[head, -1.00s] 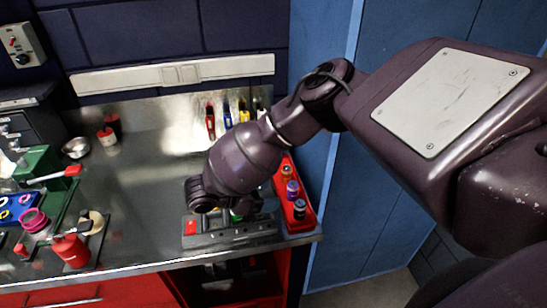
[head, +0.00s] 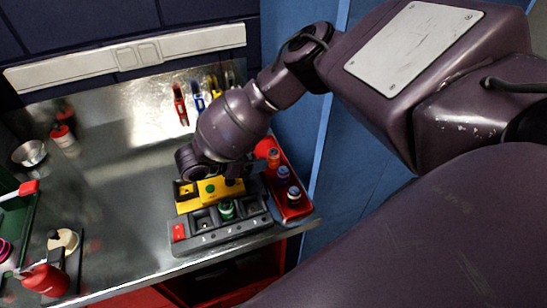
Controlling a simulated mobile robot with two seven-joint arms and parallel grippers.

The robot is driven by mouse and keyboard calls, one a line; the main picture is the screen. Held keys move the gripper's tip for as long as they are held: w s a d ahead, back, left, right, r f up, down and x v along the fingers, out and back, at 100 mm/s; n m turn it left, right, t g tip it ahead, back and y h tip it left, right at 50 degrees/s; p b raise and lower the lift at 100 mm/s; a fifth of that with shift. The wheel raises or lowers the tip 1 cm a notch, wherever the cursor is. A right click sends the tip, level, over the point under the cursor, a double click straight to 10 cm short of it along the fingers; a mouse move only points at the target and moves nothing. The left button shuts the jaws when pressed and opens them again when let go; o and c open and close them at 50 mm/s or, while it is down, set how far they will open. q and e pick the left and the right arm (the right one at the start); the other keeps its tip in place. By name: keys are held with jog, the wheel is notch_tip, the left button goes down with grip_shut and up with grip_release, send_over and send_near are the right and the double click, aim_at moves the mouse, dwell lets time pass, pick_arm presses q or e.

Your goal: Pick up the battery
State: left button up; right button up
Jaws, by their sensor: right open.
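A battery-like cylinder with a green band (head: 227,209) stands in a slot of the grey charger (head: 203,240), which has a red block at its left end. A yellow device (head: 209,190) with a green button lies just behind the charger. My right gripper (head: 228,182) is open, low over the yellow device, behind the green-banded cylinder. My wrist hides most of its fingers, and I cannot tell whether they touch anything. My left gripper is out of view.
A red tray (head: 305,211) with several coloured cylinders stands at the right bench edge. Tools with coloured handles (head: 181,103) stand at the back wall. A bowl (head: 29,153) and a red bottle (head: 46,280) are left. The middle left bench is clear.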

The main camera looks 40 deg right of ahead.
aim_at(269, 153)
jog(key=shift+x, duration=2.65)
jog(key=shift+w, duration=0.25)
jog(key=c, duration=1.1)
